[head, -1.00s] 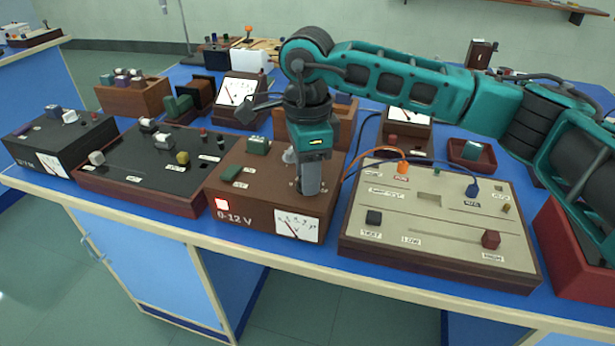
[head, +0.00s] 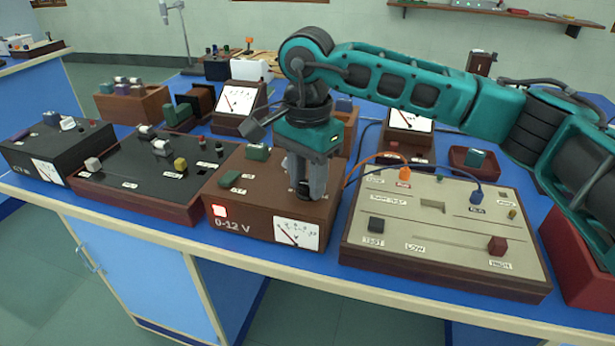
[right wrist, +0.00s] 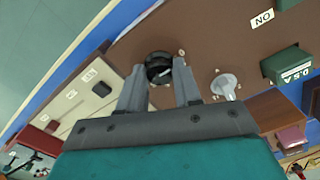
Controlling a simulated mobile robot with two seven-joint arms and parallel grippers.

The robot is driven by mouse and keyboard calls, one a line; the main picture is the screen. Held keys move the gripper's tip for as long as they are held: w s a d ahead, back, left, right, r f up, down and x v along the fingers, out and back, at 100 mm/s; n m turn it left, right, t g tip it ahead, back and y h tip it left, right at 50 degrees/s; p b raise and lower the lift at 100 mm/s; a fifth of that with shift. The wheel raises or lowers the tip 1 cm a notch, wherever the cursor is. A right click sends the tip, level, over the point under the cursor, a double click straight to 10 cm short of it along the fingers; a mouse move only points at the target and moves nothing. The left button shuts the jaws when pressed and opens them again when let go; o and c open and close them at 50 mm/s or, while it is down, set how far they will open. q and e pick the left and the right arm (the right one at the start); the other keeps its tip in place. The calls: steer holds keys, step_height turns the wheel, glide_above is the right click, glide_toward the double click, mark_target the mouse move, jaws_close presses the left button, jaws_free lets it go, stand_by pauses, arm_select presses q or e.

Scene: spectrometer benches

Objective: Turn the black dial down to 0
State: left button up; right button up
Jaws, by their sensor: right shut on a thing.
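The black dial (right wrist: 158,68) sits on top of the brown 0-12 V box (head: 257,222), near its front right corner; the right wrist view shows it with a pale pointer mark. My right gripper (head: 308,197) points down over it, with one finger on each side. In the right wrist view its fingers (right wrist: 160,74) are shut on the dial. The box's front meter (head: 297,234) has a red needle leaning left. My left gripper is out of view.
A lit red lamp (head: 219,211) is on the box's front. A pale knob (right wrist: 224,84) stands beside the dial. A beige panel (head: 400,220) with cables is close on the right, a black panel (head: 130,165) on the left. Little free bench shows between them.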

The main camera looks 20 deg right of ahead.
stand_by(0.4)
steer(key=o, duration=1)
steer(key=shift+o, duration=0.2)
step_height(320, 180, up, 13)
steer(key=p, duration=0.1)
steer(key=shift+p, duration=0.3)
